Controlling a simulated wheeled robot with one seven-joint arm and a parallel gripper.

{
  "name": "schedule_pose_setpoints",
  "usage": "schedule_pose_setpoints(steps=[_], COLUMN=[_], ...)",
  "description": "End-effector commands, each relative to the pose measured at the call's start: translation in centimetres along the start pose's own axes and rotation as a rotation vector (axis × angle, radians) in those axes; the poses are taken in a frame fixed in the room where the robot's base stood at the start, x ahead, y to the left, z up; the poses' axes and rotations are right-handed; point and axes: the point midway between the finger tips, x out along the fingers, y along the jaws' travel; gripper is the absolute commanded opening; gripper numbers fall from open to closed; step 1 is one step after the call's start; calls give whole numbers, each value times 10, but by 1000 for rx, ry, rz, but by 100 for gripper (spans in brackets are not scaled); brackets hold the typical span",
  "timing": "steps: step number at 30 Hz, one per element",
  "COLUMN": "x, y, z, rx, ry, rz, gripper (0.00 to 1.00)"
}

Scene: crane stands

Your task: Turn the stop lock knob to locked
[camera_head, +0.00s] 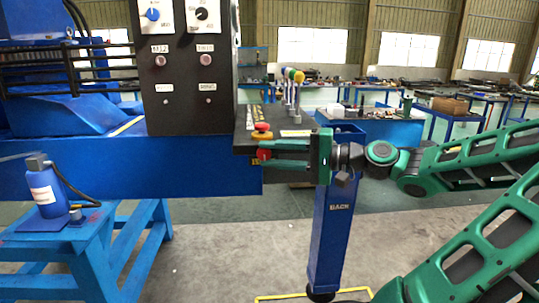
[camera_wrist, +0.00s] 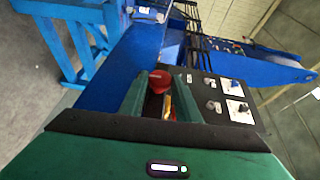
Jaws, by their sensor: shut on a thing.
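A red knob (camera_head: 263,155), which appears to be the stop lock knob, sits on the front face of the black console block (camera_head: 246,125). My gripper (camera_head: 267,156) reaches it from the right, with its green fingers shut on the knob. In the wrist view the red knob (camera_wrist: 160,79) stands between the two fingertips (camera_wrist: 158,90). The fingers hide the knob's sides, and I cannot read its marked position. An orange-red button with a yellow base (camera_head: 262,133) sits just above my fingers.
A black panel (camera_head: 180,105) with a blue knob (camera_head: 152,14), a black knob (camera_head: 202,14) and reddish buttons stands at left. Levers with coloured balls (camera_head: 297,78) rise behind my gripper. A blue post (camera_head: 332,235) stands below it.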

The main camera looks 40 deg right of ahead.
Motion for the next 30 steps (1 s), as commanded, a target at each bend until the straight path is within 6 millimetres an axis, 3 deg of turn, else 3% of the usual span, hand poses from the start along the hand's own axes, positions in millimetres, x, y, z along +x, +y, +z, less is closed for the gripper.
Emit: schedule_pose_setpoints(steps=[24, 25, 26, 27, 30], x=[0, 0, -1, 0, 0], y=[7, 7, 7, 6, 5], z=[0, 0, 0, 0, 0], rx=[43, 43, 43, 43, 41], ry=[2, 2, 2, 2, 2], rz=[-77, -77, -77, -78, -80], gripper=[7, 34, 41, 47, 47])
